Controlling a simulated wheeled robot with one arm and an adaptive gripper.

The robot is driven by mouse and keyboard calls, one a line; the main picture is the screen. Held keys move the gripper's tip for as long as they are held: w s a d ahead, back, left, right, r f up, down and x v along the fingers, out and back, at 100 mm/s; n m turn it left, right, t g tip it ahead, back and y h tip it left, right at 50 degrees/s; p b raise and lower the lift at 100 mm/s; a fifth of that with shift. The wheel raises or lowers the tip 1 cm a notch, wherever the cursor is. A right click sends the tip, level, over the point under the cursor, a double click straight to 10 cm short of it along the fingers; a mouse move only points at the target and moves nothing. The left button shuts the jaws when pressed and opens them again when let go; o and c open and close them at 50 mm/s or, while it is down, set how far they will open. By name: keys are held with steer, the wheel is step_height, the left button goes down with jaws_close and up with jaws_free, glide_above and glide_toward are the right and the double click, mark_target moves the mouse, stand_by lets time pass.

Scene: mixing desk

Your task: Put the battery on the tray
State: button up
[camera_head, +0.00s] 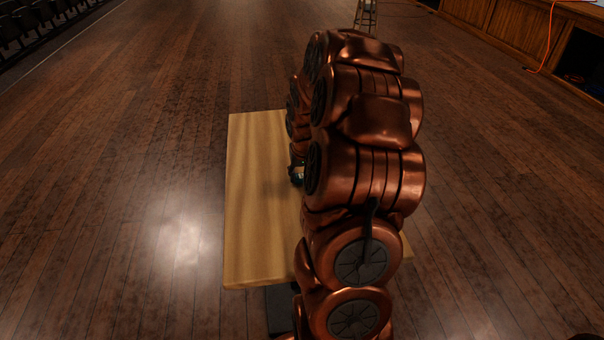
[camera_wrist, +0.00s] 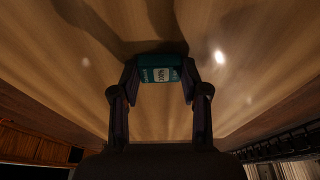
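In the wrist view, the battery (camera_wrist: 161,70) is a small teal block with a white printed label. It sits between the two fingertips of my gripper (camera_wrist: 160,78), which press against its left and right sides. A dark shadow lies on the wooden surface behind it. In the head view, a small dark, shiny bit at the gripper end shows beside my arm over the table, with a shadow to its left. My arm hides most of the gripper there. I cannot make out a tray in either view; my arm covers much of the table.
A light wooden table (camera_head: 252,228) stands under my arm, and its left part is bare. Open plank floor surrounds it. A wooden ladder or stool (camera_head: 366,16) stands far back. A wooden counter (camera_head: 520,35) with an orange cable (camera_head: 549,40) is at the upper right.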

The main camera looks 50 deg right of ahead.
steer(key=o, duration=0.5)
steer(key=shift+c, duration=0.2)
steer(key=shift+r, duration=0.1)
